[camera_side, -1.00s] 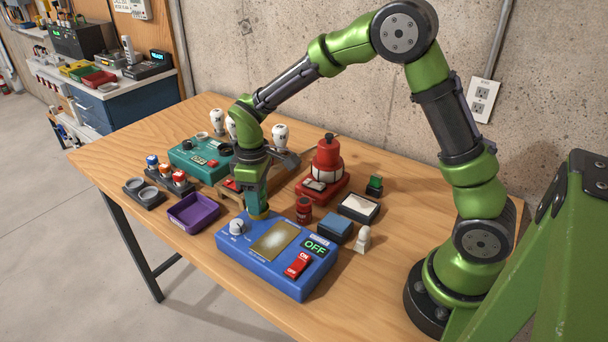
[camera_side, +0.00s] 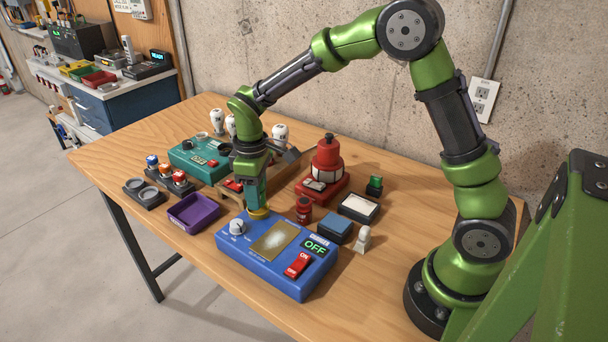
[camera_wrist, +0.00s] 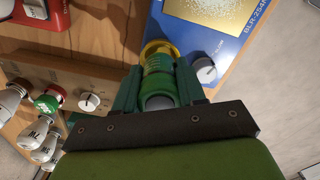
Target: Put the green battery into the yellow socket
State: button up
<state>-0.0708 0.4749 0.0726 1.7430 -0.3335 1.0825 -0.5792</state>
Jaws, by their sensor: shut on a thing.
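My gripper (camera_side: 256,192) is shut on the green battery (camera_wrist: 158,76), which stands roughly upright between the fingers in the wrist view. The yellow socket (camera_side: 258,214) is a ring at the back left corner of the blue panel box (camera_side: 235,252). In the wrist view the socket's ring (camera_wrist: 157,47) shows around the battery's far end, with the fingers on both sides of the battery. The battery's lower end is at the ring; how deep it sits I cannot tell. The box's display reads OFF, beside a red switch (camera_side: 298,265).
A white knob (camera_side: 237,227) stands close to the socket. A purple tray (camera_side: 193,212) lies to the left and a small red jar (camera_side: 304,208) to the right. Behind are a teal device (camera_side: 195,158) and a red lantern-like unit (camera_side: 326,168). The front left tabletop is clear.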

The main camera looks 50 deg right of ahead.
jog(key=shift+f, duration=0.8)
dwell(0.5)
jog(key=o, duration=0.8)
jog(key=shift+o, duration=0.2)
jog(key=shift+r, duration=5.5)
jog(key=shift+w, duration=0.1)
jog(key=s+d+r+m+t+y, duration=0.1)
jog(key=s+r+m+t, duration=0.2)
jog(key=s, duration=0.6)
jog(key=s+d+r+m+t+y, duration=0.1)
jog(key=s+r+m+t, duration=0.2)
jog(key=s+m, duration=0.3)
jog(key=s+t, duration=0.1)
jog(key=s, duration=0.3)
jog(key=shift+s+r, duration=0.15)
jog(key=shift+r, duration=0.15)
